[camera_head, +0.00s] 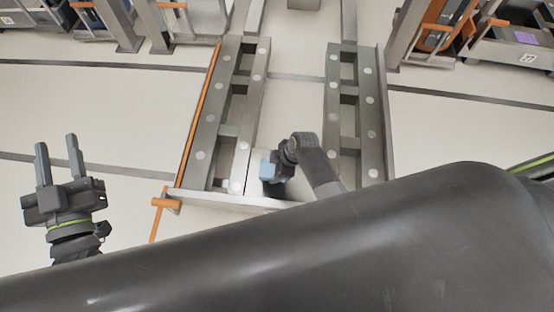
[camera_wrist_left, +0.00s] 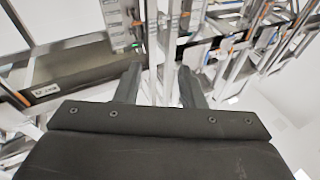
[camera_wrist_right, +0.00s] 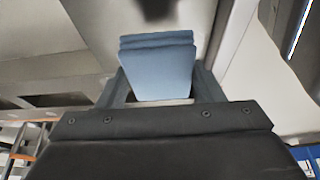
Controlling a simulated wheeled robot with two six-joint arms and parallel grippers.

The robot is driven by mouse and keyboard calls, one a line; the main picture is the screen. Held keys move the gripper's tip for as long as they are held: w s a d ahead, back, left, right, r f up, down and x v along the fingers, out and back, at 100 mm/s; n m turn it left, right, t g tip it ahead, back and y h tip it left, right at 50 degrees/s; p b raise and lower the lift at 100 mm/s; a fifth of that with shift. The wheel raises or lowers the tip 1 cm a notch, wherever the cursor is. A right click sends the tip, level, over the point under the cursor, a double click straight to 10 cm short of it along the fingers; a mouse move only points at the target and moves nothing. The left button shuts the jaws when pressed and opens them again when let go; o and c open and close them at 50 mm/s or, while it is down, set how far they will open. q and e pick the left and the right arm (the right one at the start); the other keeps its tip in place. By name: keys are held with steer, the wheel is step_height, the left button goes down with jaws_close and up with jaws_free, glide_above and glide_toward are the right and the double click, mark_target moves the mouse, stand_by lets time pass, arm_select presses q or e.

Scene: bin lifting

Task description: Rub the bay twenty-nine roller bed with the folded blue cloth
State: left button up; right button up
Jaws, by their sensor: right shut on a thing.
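The roller bed has two grey metal rails with round rollers, a left rail (camera_head: 228,120) and a right rail (camera_head: 358,120), joined by a front cross bar (camera_head: 225,199). My right gripper (camera_head: 270,172) is low by the front end of the left rail. It is shut on the folded blue cloth (camera_wrist_right: 158,68), which fills the space between its fingers in the right wrist view. My left gripper (camera_head: 60,160) is open and empty, left of the bed.
An orange strip (camera_head: 199,118) runs along the left rail's outer side, with an orange handle (camera_head: 163,203) at its front corner. Racks with bins stand at the back left (camera_head: 130,25) and back right (camera_head: 440,30). The pale floor left of the bed is clear.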

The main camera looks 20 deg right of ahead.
arm_select(q)
step_height(320, 180, down, 6)
steer(key=g, duration=0.4)
steer(key=shift+s+f+n+p, duration=0.25)
steer(key=shift+s+n+p, duration=0.1)
steer(key=shift+p, duration=0.1)
